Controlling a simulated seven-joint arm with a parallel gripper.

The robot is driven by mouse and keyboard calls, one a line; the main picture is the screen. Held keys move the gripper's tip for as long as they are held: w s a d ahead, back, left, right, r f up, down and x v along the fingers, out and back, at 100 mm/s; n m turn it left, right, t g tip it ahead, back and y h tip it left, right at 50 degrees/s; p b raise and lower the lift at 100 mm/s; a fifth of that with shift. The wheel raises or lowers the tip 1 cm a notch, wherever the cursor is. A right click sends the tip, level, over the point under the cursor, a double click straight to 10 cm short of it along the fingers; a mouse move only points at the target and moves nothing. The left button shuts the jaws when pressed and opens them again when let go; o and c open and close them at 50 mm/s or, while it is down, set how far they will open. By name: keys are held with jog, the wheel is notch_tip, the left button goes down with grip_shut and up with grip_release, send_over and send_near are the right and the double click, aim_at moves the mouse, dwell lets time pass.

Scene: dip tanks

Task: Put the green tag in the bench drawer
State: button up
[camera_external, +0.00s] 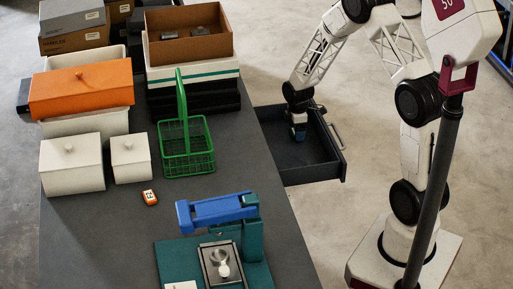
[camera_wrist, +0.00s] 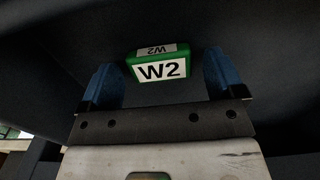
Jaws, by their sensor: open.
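The green tag (camera_wrist: 160,68) has a white face marked W2. In the wrist view it lies on a dark surface between my gripper's two blue fingers, with a gap on each side. My gripper (camera_external: 299,133) is open and reaches down inside the bench drawer (camera_external: 315,175). The drawer is dark grey and pulled out from the right side of the bench. In the external view the tag cannot be made out at the fingers.
The grey bench (camera_external: 110,225) carries an orange tag (camera_external: 149,197), a green wire basket (camera_external: 188,160), white lidded boxes (camera_external: 72,170), an orange-lidded tank (camera_external: 80,90) and a blue-handled teal press (camera_external: 215,211). The drawer's walls stand close around my gripper.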

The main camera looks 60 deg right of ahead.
notch_tip(320, 180, up, 12)
dwell(0.6)
dwell(0.4)
jog(key=s+a+r+m+t, duration=0.1)
jog(key=s+a+r+m, duration=0.1)
jog(key=s+a+r, duration=0.55)
jog(key=s+a+r+m, duration=0.2)
jog(key=s+a+r, duration=0.1)
jog(key=a+r, duration=0.8)
jog(key=s+a+r+m, duration=0.2)
jog(key=s+a+r, duration=0.2)
jog(key=s, duration=0.6)
jog(key=s+a+r+m+t, duration=0.1)
jog(key=s+a+r+m, duration=0.2)
jog(key=s+a, duration=0.4)
jog(key=s+r, duration=0.1)
jog(key=s, duration=0.3)
jog(key=shift+s+t, duration=0.15)
jog(key=shift+t, duration=0.15)
